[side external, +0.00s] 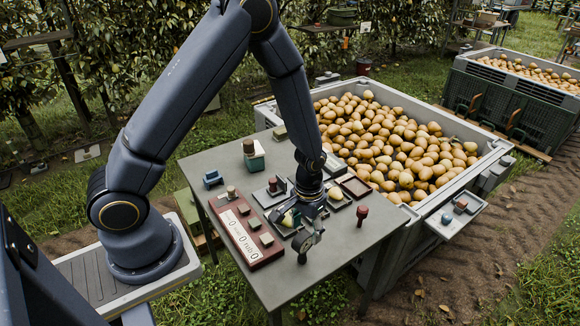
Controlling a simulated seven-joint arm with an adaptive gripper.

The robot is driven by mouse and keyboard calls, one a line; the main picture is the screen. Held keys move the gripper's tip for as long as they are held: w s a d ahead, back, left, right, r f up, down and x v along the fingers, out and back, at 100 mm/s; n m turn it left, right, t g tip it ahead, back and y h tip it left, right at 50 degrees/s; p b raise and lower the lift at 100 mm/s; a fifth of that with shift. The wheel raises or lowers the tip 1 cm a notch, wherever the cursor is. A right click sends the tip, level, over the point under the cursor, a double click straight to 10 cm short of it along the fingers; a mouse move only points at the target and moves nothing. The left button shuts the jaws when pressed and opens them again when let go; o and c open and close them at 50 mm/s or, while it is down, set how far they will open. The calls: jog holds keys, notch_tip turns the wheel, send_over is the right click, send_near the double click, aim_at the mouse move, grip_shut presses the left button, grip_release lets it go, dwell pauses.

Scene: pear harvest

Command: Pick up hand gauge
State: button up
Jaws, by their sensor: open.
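A dark hand-held gauge (305,241) with a round head stands near the front right part of the grey table (285,283). I take it for the hand gauge. My gripper (308,214) points down just behind and above it, low over the table. Its fingers are dark and partly lost against the dark trays. It is open, and I see nothing held. I cannot tell whether a finger touches the gauge.
Dark trays with pears (288,219) lie beside my gripper. A red-brown board (246,236) with pale blocks lies left, a red-topped stamp-like object (362,213) right. A large pear bin (440,207) borders the table's right side.

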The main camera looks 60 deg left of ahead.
aim_at(303, 235)
jog(key=f, duration=0.6)
jog(key=shift+s+a, duration=0.2)
jog(key=shift+a, duration=0.1)
grip_shut()
